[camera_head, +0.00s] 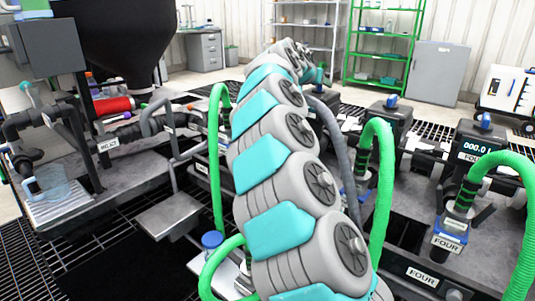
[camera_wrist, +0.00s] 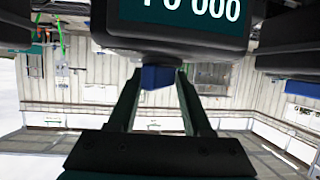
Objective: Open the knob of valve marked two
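In the wrist view, my gripper (camera_wrist: 159,82) has its two fingers apart, one on each side of a blue knob (camera_wrist: 157,76). The knob sits on a dark housing (camera_wrist: 190,30) with a lit display, whose digits look upside down. The fingertips are very close to the knob; I cannot tell whether they touch it. No label for valve two is readable in either view. In the head view, my arm covers the middle of the scene and my gripper cannot be made out.
In the head view, a valve box marked four (camera_head: 483,143) stands at the right with a blue knob on top. Another blue-knobbed box (camera_head: 388,120) stands left of it. Green hoses (camera_head: 380,190) arch beside my arm. A black hopper (camera_head: 115,35) stands at the left.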

